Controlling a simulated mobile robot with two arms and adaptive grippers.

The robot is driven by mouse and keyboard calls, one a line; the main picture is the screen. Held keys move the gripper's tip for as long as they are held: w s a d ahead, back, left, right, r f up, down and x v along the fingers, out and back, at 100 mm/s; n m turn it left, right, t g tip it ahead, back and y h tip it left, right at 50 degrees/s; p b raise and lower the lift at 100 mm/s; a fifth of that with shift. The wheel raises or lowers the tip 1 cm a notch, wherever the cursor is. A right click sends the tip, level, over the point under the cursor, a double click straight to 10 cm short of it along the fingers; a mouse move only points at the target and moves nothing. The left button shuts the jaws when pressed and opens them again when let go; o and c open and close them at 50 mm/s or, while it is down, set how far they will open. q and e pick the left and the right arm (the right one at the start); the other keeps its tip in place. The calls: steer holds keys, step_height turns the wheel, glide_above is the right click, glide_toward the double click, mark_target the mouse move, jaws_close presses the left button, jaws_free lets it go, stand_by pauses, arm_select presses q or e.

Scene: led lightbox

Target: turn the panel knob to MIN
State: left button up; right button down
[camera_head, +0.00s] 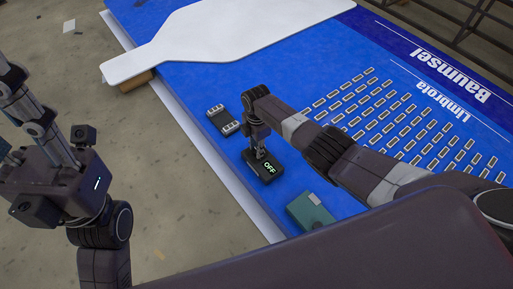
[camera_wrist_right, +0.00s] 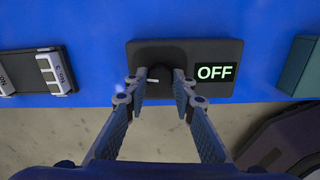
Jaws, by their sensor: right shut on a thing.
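The dark panel (camera_head: 270,172) lies on the blue board near its front edge, with a lit display reading OFF (camera_wrist_right: 215,73) on its right side. In the right wrist view the panel (camera_wrist_right: 225,50) shows a dark round knob (camera_wrist_right: 160,58) with a small white mark on its near side. My right gripper (camera_wrist_right: 161,80) has its two fingertips on either side of the knob, shut on it. In the head view my right gripper (camera_head: 259,150) points down at the panel and hides most of the knob. My left gripper (camera_head: 30,112) is raised at the left, away from the board, its jaws unclear.
A dark switch box with light rockers (camera_head: 222,119) lies left of the panel; it also shows in the right wrist view (camera_wrist_right: 35,72). A teal box (camera_head: 310,212) lies to the right. A white flat shape (camera_head: 225,35) and rows of small pieces (camera_head: 400,115) are behind.

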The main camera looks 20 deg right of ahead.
steer(key=shift+n, duration=1.7)
steer(key=c, duration=1.6)
jaws_free()
step_height(320, 180, up, 12)
